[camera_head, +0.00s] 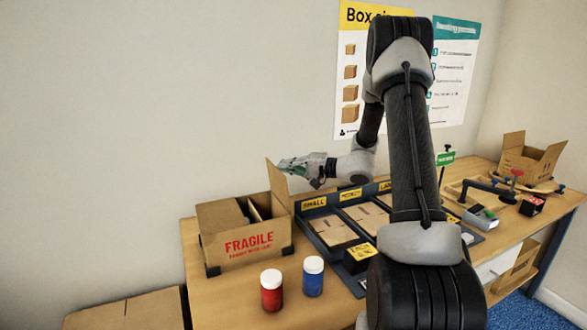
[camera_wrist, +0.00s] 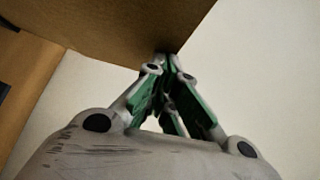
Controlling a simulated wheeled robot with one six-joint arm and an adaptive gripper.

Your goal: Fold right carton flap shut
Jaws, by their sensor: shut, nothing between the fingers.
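The carton (camera_head: 245,246), printed FRAGILE in red, sits at the left end of the workbench. Its right flap (camera_head: 277,187) stands roughly upright above the right side. Another flap (camera_head: 221,212) looks folded over the left part of the top, and the inside shows between them. My gripper (camera_head: 284,165) is shut and empty, just right of the right flap's upper edge. In the wrist view, the shut fingertips (camera_wrist: 168,62) are at the edge of a brown cardboard panel (camera_wrist: 125,28); I cannot tell whether they touch it.
Red (camera_head: 271,291) and blue (camera_head: 313,277) jars stand in front of the carton. A sorting tray (camera_head: 317,211) with flat cartons lies to its right. Another open carton (camera_head: 529,160) and tools are at the far right. The wall (camera_head: 110,120) is behind the bench.

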